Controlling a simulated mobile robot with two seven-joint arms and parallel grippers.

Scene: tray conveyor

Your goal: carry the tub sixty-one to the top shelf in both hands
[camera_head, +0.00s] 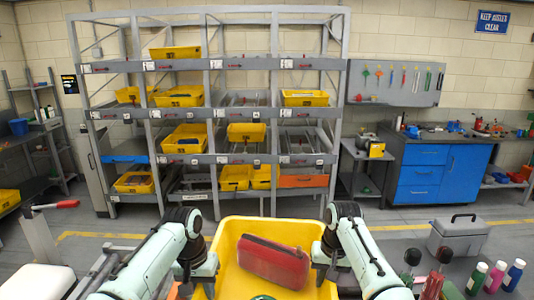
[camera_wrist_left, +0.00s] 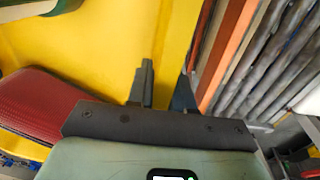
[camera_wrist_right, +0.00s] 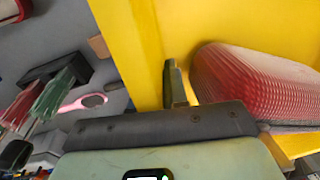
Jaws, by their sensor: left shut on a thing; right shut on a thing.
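A yellow tub (camera_head: 305,232) is held in front of me at the bottom of the head view. A red case (camera_head: 272,262) lies tilted inside it, with a green round thing partly cut off at the picture's lower edge. My left gripper (camera_head: 207,274) is shut on the tub's left wall; in the left wrist view its fingers (camera_wrist_left: 167,88) straddle the yellow wall. My right gripper (camera_head: 322,262) is shut on the right wall; in the right wrist view one finger (camera_wrist_right: 174,84) shows inside the wall. No number on the tub is readable.
A grey rack (camera_head: 212,112) with several yellow tubs stands ahead; its top shelf (camera_head: 240,62) has one yellow tub (camera_head: 176,53) left of centre and free room to the right. A grey case (camera_head: 458,235) and bottles (camera_head: 495,277) stand at the right. Floor lies between me and the rack.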

